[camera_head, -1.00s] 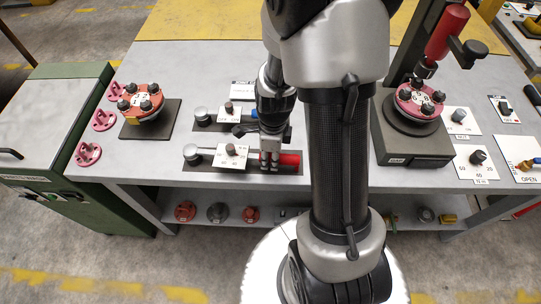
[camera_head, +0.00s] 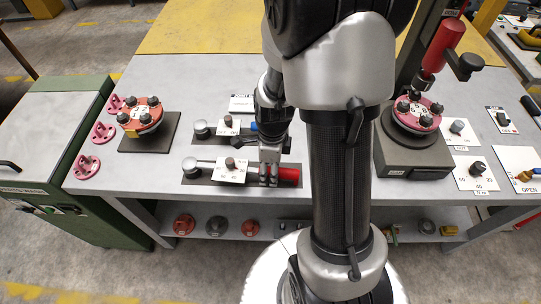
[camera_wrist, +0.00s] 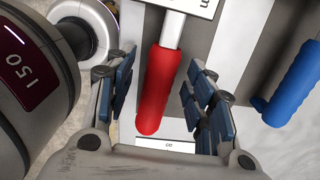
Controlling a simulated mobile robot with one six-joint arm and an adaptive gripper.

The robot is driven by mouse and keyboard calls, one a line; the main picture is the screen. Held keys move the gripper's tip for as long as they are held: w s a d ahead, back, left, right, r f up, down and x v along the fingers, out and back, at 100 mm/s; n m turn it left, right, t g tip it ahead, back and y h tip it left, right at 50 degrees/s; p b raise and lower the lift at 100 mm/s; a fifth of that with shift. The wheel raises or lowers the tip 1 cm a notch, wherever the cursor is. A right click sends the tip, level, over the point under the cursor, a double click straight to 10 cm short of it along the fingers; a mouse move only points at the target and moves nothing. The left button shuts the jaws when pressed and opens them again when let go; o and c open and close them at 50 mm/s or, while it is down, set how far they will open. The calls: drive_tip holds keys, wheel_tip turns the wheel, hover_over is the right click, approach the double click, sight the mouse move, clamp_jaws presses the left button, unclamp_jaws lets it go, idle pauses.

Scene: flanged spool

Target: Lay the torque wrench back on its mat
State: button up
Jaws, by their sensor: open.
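A torque wrench with a red handle (camera_head: 289,174) lies along its dark mat (camera_head: 204,181) at the front of the bench, its round head at the left end. My gripper (camera_head: 268,176) is down at the handle end of this wrench. In the wrist view, the red handle (camera_wrist: 157,90) lies between the fingers of my gripper (camera_wrist: 160,88), which are open with a gap on each side. A second wrench with a blue handle (camera_wrist: 294,84) lies on another mat behind, partly hidden by my arm in the head view.
A red flanged spool (camera_head: 140,112) sits on a dark plate at the left, beside several pink brackets. Another spool (camera_head: 418,110) stands on a grey block at the right. Dial panels lie further right.

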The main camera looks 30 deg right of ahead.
wheel_tip(320, 180, up, 10)
drive_tip(key=r, duration=0.1)
drive_tip(key=s+a+r+n+t, duration=0.2)
drive_tip(key=s+a+r+n, duration=0.2)
drive_tip(key=n, duration=0.8)
drive_tip(key=s+a+r+n+t, duration=0.2)
drive_tip(key=s+a+r+n, duration=0.3)
drive_tip(key=n, duration=0.8)
drive_tip(key=shift+s+a+r+n, duration=0.3)
drive_tip(key=shift+s+r, duration=1.15)
drive_tip(key=shift+r, duration=0.6)
